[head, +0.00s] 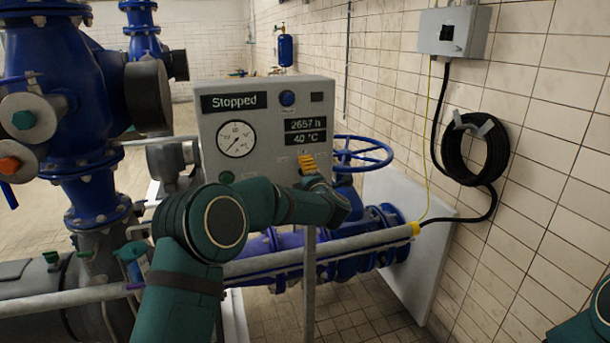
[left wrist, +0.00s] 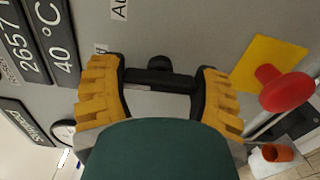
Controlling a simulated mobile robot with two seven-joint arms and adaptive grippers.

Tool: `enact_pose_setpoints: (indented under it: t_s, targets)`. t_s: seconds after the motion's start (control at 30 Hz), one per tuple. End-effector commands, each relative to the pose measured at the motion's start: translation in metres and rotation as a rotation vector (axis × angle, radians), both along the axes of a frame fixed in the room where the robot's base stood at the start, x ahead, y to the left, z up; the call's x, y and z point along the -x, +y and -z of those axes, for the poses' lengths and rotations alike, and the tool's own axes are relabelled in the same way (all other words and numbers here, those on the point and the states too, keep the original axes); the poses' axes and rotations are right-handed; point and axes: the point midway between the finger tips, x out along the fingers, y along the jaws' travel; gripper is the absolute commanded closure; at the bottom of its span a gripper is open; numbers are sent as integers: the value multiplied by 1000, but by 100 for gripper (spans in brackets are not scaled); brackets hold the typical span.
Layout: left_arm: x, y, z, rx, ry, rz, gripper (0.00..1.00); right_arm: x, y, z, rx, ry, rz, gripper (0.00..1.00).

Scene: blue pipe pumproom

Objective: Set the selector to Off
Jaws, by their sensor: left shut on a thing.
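The grey control panel (head: 268,155) faces me in the head view, with a "Stopped" display (head: 234,102). In the left wrist view the black selector (left wrist: 158,66) sits on the panel face between the yellow fingers of my left gripper (left wrist: 158,84). The gripper is shut on the selector's dark bar-like handle. In the head view my left gripper (head: 309,164) reaches the panel's lower right and hides the selector. A label starting "Au" (left wrist: 119,8) shows near it; another label (left wrist: 100,49) is partly covered. My right gripper is out of view.
A red push button (left wrist: 284,90) on a yellow plate is close to the fingers. A pressure gauge (head: 236,139) and a blue button (head: 287,98) are on the panel. A blue handwheel (head: 362,153) stands behind it. A grey rail (head: 350,243) runs below.

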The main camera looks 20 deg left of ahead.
Motion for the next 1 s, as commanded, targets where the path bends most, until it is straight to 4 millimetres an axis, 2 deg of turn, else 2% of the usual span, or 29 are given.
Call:
enact_pose_setpoints:
  t_s: [0.6, 0.63, 0.7, 1.0]
  targets:
    - [0, -1, 3, -35, 29, 2, 69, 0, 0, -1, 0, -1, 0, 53]
    - [0, -1, 3, -35, 29, 2, 20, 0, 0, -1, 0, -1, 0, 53]
    - [0, -1, 3, -35, 28, 2, 0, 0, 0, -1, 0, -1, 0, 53]
    - [2, -2, 1, -35, 26, 2, 0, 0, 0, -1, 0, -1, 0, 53]
